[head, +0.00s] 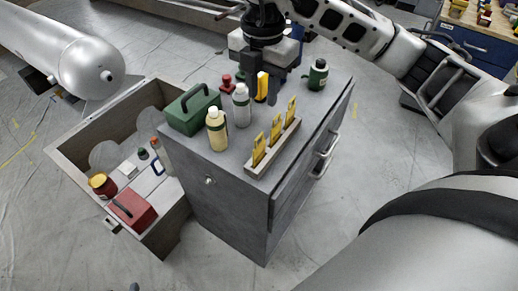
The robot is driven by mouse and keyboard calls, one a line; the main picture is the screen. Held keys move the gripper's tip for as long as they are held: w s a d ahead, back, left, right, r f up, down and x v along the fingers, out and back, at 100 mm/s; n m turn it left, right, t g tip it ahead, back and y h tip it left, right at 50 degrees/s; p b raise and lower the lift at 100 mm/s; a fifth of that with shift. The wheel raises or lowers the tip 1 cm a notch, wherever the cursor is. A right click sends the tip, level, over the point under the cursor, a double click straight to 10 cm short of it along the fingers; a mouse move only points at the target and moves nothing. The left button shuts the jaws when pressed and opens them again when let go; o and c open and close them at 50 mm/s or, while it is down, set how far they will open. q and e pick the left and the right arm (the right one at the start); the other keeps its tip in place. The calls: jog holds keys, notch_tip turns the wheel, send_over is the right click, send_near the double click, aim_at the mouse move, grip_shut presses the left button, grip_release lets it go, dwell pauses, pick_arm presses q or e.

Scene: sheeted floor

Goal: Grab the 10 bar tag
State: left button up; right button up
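Three upright yellow tags, the near one (258,149), the middle one (276,130) and the far one (291,109), stand in a narrow holder (270,152) on the grey cabinet top. Their markings are too small to read, so I cannot tell which is the 10 bar tag. My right gripper (263,88) points down above the back part of the cabinet, behind and apart from the tags. Its dark fingers look apart. A yellow object (262,88) shows at the fingers; I cannot tell whether it is between or behind them. My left gripper is out of view.
An open crate (72,168) with a red box (132,209) stands left.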

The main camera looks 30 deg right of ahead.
aim_at(259, 136)
jog(key=shift+w+a+f+p, duration=0.1)
jog(key=shift+a+f+p, duration=0.1)
jog(key=shift+f, duration=3.75)
jog(key=shift+w+a+f+p, duration=0.1)
jog(key=shift+f+p, duration=0.05)
jog(key=shift+f, duration=3.75)
grip_shut()
